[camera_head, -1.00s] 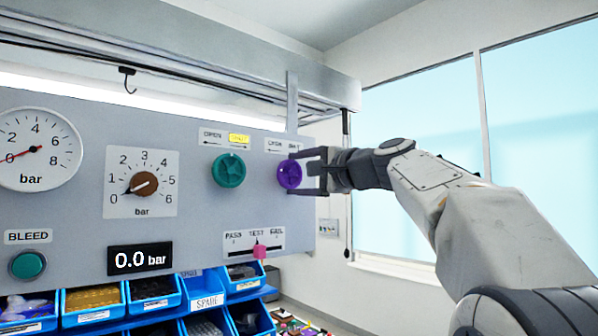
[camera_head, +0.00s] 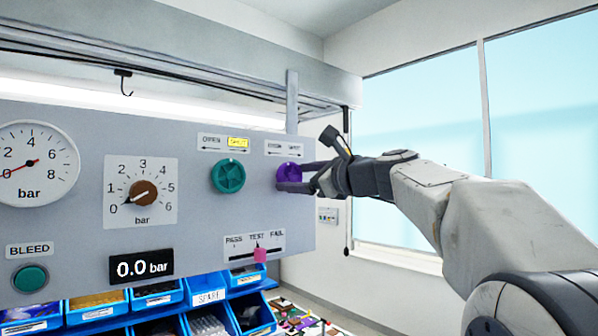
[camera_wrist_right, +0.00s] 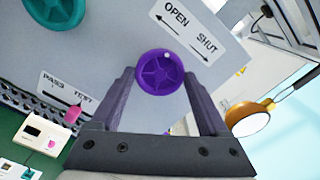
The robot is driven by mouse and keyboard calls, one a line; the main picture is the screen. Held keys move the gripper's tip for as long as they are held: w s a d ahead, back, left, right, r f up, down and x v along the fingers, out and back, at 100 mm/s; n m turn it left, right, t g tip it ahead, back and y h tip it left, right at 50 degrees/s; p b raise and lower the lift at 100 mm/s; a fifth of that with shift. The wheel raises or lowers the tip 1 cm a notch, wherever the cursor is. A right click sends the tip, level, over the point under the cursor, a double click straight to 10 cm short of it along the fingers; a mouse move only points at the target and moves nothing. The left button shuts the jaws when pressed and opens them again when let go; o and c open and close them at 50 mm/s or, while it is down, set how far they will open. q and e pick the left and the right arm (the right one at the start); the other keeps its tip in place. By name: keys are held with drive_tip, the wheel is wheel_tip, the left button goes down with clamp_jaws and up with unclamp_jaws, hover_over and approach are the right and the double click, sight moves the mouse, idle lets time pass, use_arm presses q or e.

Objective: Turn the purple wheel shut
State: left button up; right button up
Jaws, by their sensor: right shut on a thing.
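The purple wheel (camera_head: 287,177) is on the right part of the grey panel, below a label with arrows. In the right wrist view the purple wheel (camera_wrist_right: 161,72) sits between my right gripper's two fingers, and the label above it reads OPEN and SHUT. My right gripper (camera_head: 300,177) reaches in from the right and is shut on the wheel's rim, with a finger on either side. It also shows in the right wrist view (camera_wrist_right: 162,85), rolled relative to the panel. My left gripper is not in view.
A green wheel (camera_head: 228,175) is left of the purple one. Below are a pink slider (camera_head: 260,255) and a digital readout (camera_head: 141,267) showing 0.0 bar. A knob (camera_head: 144,193) and a gauge (camera_head: 32,164) are further left. Blue bins (camera_head: 207,283) stand underneath.

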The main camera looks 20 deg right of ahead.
drive_tip(key=shift+f+m+p, duration=0.1)
drive_tip(key=shift+m+p, duration=0.75)
drive_tip(key=shift+m, duration=1.35)
drive_tip(key=o, duration=1.2)
drive_tip(key=shift+o, duration=0.2)
drive_tip(key=b+v, duration=0.4)
drive_tip(key=v, duration=0.6)
drive_tip(key=shift+s+b, duration=0.2)
drive_tip(key=shift+b, duration=0.1)
drive_tip(key=shift+d, duration=0.15)
